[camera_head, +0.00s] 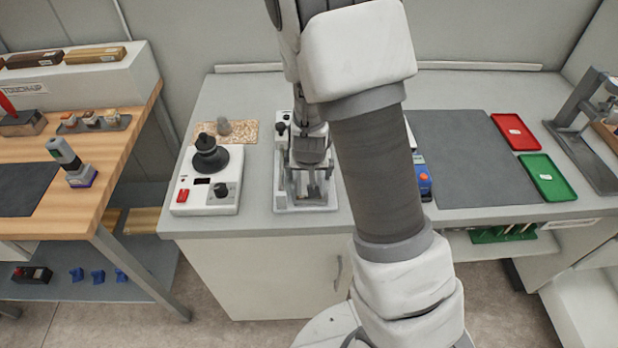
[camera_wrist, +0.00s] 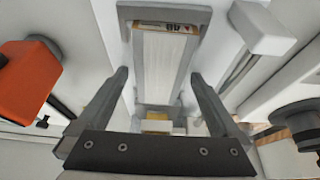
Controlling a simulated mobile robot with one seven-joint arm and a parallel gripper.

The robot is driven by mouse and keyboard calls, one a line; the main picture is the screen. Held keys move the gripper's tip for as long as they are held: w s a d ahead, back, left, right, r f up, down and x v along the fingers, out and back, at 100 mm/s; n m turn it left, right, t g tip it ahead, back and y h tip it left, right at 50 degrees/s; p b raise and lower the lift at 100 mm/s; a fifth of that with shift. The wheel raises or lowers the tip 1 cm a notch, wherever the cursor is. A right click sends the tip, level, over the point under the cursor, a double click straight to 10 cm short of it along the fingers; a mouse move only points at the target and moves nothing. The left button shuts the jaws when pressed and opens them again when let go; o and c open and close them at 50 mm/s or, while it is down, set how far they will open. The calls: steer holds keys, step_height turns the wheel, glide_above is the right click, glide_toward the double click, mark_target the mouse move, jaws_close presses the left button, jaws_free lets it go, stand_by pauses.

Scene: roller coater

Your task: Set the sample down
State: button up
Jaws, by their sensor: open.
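A pale flat panel (camera_wrist: 163,62), which looks like the sample, shows in the wrist view with a printed label strip at its far end. It lies in or on a grey frame (camera_wrist: 125,14); I cannot tell how it is seated. My gripper (camera_wrist: 160,76) is open, with one finger on each side of the panel's near part and visible gaps between. In the head view my gripper (camera_head: 314,190) is low over a small white and grey machine (camera_head: 306,206) on the grey bench. My arm hides part of that machine, and the sample cannot be made out there.
A white device with a black knob (camera_head: 208,165) stands left of the machine. A blue device (camera_head: 424,180) is partly behind my arm. A dark mat (camera_head: 458,150), a red tray (camera_head: 514,131) and a green tray (camera_head: 547,177) lie to the right. An orange part (camera_wrist: 28,82) is near my gripper.

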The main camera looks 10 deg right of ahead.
steer(key=shift+r, duration=0.1)
steer(key=c, duration=1.5)
